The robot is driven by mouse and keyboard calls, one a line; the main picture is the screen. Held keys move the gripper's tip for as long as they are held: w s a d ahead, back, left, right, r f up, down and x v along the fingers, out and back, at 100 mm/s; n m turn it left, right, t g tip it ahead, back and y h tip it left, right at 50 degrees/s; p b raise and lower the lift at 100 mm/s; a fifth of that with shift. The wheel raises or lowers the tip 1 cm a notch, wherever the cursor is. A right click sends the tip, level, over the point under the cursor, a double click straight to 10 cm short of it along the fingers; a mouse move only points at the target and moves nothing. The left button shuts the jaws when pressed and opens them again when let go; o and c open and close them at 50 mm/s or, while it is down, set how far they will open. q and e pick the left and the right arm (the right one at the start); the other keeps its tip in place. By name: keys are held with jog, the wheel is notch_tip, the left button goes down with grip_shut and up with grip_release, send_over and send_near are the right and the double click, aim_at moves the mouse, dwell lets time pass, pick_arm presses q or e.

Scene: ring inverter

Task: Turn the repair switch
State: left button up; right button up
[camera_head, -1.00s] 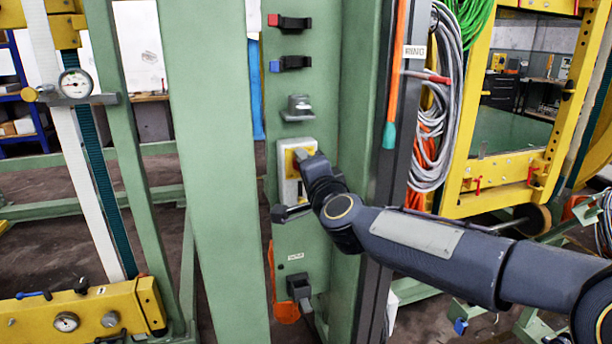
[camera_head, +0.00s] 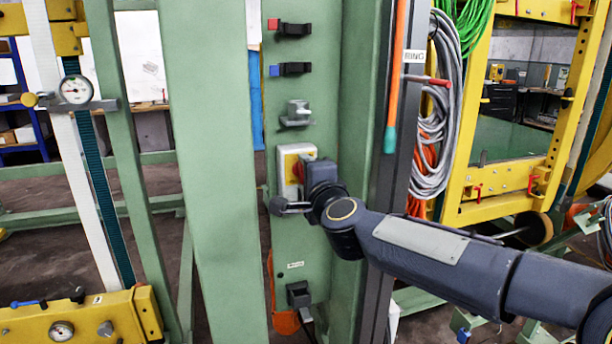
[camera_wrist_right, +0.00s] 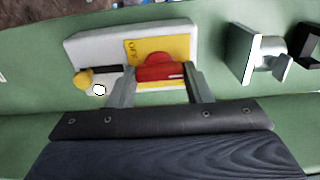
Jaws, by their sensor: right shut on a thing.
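The repair switch is a grey box (camera_head: 284,190) with a yellow plate and a red knob, fixed to the green post. In the right wrist view the box (camera_wrist_right: 95,48) shows its yellow plate (camera_wrist_right: 178,45) and the red knob (camera_wrist_right: 160,67). My right gripper (camera_head: 303,170) is at the switch, and its body hides part of the box in the head view. In the right wrist view the right gripper (camera_wrist_right: 163,78) has its two fingers on either side of the red knob, shut on it. My left gripper is not in view.
Above the switch on the green post (camera_head: 300,100) are a grey metal bracket (camera_head: 297,114) and holders with a blue (camera_head: 274,71) and a red (camera_head: 272,24) part. Grey cables (camera_head: 432,150) hang to the right. A black socket (camera_head: 298,293) sits below.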

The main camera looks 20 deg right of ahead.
jog(key=o, duration=1)
jog(key=s, duration=0.8)
jog(key=shift+d+p, duration=0.15)
jog(key=shift+p, duration=0.25)
